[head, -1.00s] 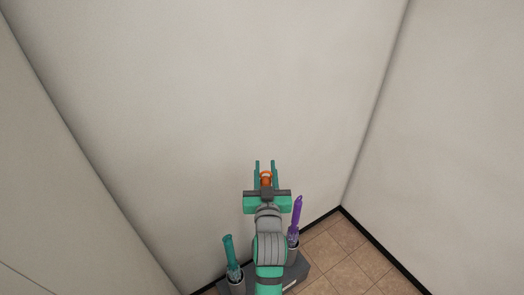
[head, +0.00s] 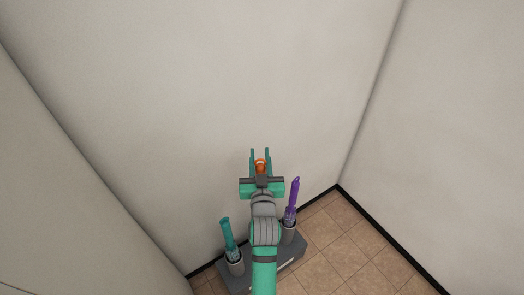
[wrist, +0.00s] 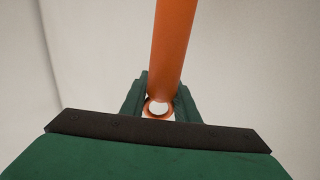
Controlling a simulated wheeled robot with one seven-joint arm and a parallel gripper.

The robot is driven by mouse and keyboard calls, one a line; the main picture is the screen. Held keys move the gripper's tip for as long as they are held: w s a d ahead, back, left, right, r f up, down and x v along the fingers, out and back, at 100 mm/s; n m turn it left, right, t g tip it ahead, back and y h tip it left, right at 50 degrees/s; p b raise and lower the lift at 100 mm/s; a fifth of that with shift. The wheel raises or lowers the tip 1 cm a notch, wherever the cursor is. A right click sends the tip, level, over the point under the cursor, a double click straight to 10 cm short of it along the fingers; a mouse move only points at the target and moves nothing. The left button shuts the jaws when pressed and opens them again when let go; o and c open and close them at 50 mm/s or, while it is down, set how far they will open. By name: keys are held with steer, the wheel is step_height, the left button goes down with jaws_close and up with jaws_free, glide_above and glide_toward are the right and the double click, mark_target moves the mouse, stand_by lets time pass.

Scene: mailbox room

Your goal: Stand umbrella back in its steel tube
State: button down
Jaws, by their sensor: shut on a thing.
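My gripper (head: 260,160) is shut on an orange umbrella (head: 260,168), high up in front of the back wall. In the wrist view the orange umbrella (wrist: 174,45) runs up out of the frame from between the green fingers (wrist: 158,105), with a pale ring-like end near them. A dark stand (head: 290,262) is on the floor below, with a teal umbrella (head: 227,235) upright in a steel tube (head: 236,265) on the left. A purple umbrella (head: 294,195) leans slightly in a tube (head: 288,235) on the right. My arm hides the stand's middle, so any tube there is not visible.
The plain back wall (head: 180,110) rises behind the stand, with side walls at left and right (head: 450,150). Brown floor tiles (head: 345,235) are clear to the right of the stand.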

step_height(320, 180, down, 18)
steer(key=shift+d+r, duration=0.2)
steer(key=shift+d, duration=0.2)
stand_by(1.0)
steer(key=c, duration=1.3)
jaws_free()
steer(key=shift+s+d, duration=0.15)
steer(key=shift+s, duration=2.55)
steer(key=shift+s+d, duration=0.1)
steer(key=shift+s, duration=2.6)
